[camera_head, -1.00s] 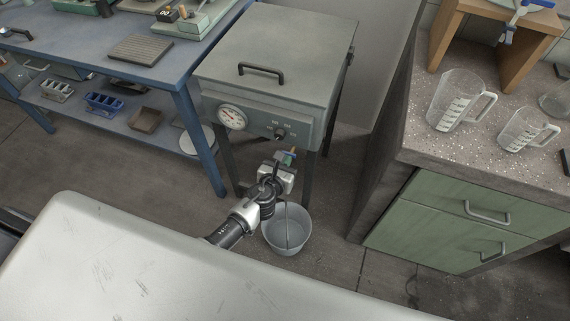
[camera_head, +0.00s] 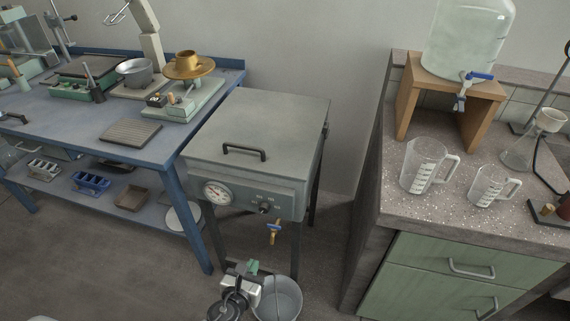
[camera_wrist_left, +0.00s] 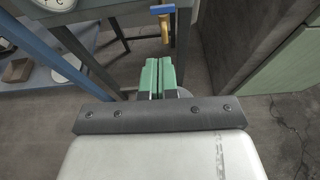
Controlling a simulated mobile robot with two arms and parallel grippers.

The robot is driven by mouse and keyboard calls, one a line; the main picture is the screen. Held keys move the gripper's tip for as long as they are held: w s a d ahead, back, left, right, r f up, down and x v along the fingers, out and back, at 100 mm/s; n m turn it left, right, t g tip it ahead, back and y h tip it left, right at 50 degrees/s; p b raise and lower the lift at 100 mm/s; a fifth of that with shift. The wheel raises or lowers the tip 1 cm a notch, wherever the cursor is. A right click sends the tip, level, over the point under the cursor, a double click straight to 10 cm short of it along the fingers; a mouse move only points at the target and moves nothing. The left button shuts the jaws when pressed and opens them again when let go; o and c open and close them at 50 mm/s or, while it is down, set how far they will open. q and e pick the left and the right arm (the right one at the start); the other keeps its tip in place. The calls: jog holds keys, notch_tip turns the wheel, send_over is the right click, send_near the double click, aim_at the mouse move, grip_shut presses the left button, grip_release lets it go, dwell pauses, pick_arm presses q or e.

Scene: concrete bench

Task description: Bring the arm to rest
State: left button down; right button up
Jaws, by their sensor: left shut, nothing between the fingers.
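My left arm comes in at the bottom of the head view, with its gripper (camera_head: 253,267) low in front of the grey box-shaped unit (camera_head: 262,128). The green fingers of the left gripper (camera_wrist_left: 158,76) lie side by side in the left wrist view, shut with nothing between them. A brass tap with a blue handle (camera_head: 274,231) hangs under the unit, above and apart from the fingers; it also shows in the left wrist view (camera_wrist_left: 165,27). A grey bucket (camera_head: 279,300) stands on the floor just right of the gripper, partly hidden by it. My right gripper is not in view.
A blue workbench (camera_head: 170,157) with instruments stands at the left. At the right, a speckled counter (camera_head: 440,212) with green drawers (camera_head: 440,270) holds two measuring jugs (camera_head: 425,167) and a wooden stand (camera_head: 410,100) under a large clear container (camera_head: 466,42). Floor between unit and counter is clear.

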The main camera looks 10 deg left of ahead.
pick_arm(q)
jog(key=s+a+f+n+g+y+p, duration=0.1)
jog(key=s+a+f+n+g, duration=0.15)
jog(key=s+f+n, duration=0.55)
jog(key=s+a+f+n+g, duration=0.2)
jog(key=s+f+n+g, duration=0.15)
jog(key=f+n, duration=0.45)
jog(key=s+f+n+g, duration=0.2)
jog(key=s+f+n, duration=0.2)
jog(key=s+n, duration=0.2)
jog(key=s+f+n+g+p, duration=0.1)
jog(key=s+f+n+g, duration=0.2)
jog(key=s+n, duration=0.3)
jog(key=s+a+f+n+g, duration=0.1)
jog(key=s+f+n, duration=0.4)
jog(key=s, duration=0.7)
jog(key=shift+f+n+g+p, duration=0.3)
jog(key=shift+f+n+g, duration=0.1)
jog(key=shift+n+g, duration=0.25)
